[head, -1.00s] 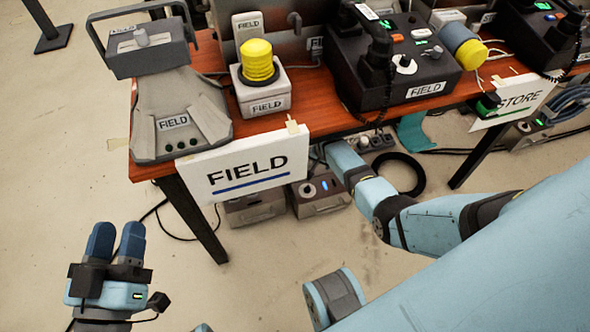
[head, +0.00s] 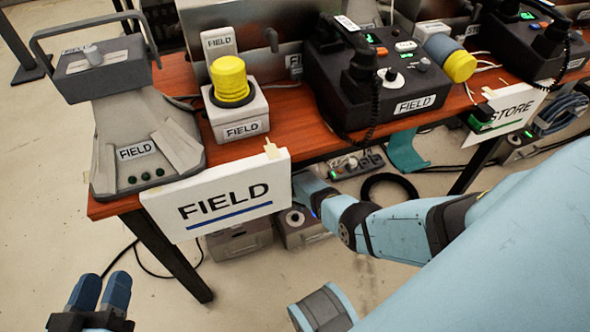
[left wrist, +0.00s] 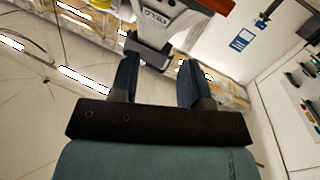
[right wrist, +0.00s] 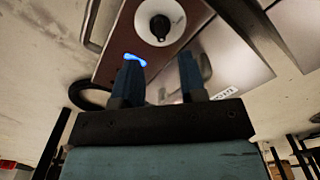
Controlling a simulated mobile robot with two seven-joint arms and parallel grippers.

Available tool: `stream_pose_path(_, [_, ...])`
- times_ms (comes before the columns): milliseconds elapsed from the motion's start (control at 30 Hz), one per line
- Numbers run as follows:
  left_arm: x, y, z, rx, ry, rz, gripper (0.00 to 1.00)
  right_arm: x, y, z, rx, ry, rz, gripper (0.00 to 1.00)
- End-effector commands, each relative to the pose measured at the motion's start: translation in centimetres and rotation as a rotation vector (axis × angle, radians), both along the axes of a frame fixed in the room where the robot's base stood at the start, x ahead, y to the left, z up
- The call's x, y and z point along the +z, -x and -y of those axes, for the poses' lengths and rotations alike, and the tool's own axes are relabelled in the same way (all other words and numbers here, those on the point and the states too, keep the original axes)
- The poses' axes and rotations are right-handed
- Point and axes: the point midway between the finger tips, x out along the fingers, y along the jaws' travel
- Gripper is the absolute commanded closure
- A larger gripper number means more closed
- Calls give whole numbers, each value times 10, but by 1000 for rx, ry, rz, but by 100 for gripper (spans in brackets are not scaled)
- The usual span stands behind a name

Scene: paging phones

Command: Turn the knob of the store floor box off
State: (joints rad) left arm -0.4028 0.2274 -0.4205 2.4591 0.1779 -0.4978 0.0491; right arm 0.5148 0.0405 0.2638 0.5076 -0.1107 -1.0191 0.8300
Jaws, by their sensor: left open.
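A grey floor box (head: 302,236) with a pale round knob and a blue light stands under the FIELD table. In the right wrist view, a white dial with a black centre (right wrist: 160,24) and a blue light show on a box face just beyond my right gripper (right wrist: 158,75). That gripper is open and empty; the sign and table hide it in the head view. I cannot read a STORE label on this box. Another floor box (head: 516,149) with a green light sits under the STORE sign. My left gripper (head: 100,292) is open and empty, left of the table.
The FIELD table (head: 120,206) carries a grey device (head: 140,140), a yellow-topped button box (head: 232,92) and a black phone unit (head: 375,95). A FIELD sign (head: 215,195) hangs at its front edge, and a STORE sign (head: 503,113) further right.

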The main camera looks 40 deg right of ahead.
Motion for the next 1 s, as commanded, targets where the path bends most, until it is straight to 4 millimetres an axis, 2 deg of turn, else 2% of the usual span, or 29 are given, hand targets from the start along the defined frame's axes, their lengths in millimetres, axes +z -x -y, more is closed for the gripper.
stream_pose_path(33, [-15,-1,0,-8,-20,-5,57,-16,0,0,0,0,0,62])
stream_pose_path(67, [-20,-2,-1,-12,-32,-10,57,-21,0,0,0,0,0,62])
stream_pose_path(200, [-17,-13,-7,-6,-104,114,57,-41,0,0,0,0,0,62])
stream_pose_path(400, [-12,-23,-14,4,-181,249,57,-60,0,0,0,0,0,62])
stream_pose_path(567, [-7,-26,-16,10,-211,304,57,-66,0,0,0,1,1,62])
stream_pose_path(900, [-4,-27,-17,11,-219,318,57,-66,0,0,0,0,0,62])
stream_pose_path(1000, [-5,-27,-17,11,-219,318,57,-66,0,0,0,0,0,85])
